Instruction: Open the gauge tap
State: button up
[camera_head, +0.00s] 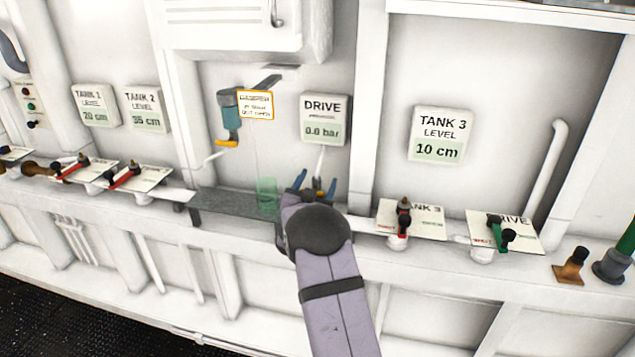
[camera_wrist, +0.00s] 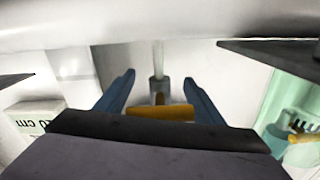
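A small tap with a grey body (camera_wrist: 157,88) and a yellow-orange handle (camera_wrist: 161,112) sits at the end of a thin pale pipe (camera_head: 320,160) below the "DRIVE 0.0 bar" display (camera_head: 325,118). I take it as the gauge tap; no label on it can be read. My gripper (camera_head: 318,177) is at this tap. In the wrist view my gripper (camera_wrist: 159,76) is open, with one blue finger on each side of the tap. The handle lies crosswise between the fingers, and I cannot tell whether they touch it. My wrist hides part of it.
A teal fitting (camera_head: 229,112) with a yellow lever and a tag hangs left, above a green transparent cup (camera_head: 267,194) on a dark shelf (camera_head: 235,204). Red-handled valves (camera_head: 404,218) and a green-handled valve (camera_head: 497,234) line the ledge. A bent white pipe (camera_head: 552,170) stands right.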

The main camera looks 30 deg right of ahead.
jog(key=shift+c, duration=0.4)
jog(key=n, duration=0.3)
jog(key=shift+b, duration=0.4)
jog(key=n, duration=0.3)
jog(key=n+p, duration=0.1)
jog(key=n, duration=0.6)
jog(key=shift+n, duration=0.3)
jog(key=o, duration=1)
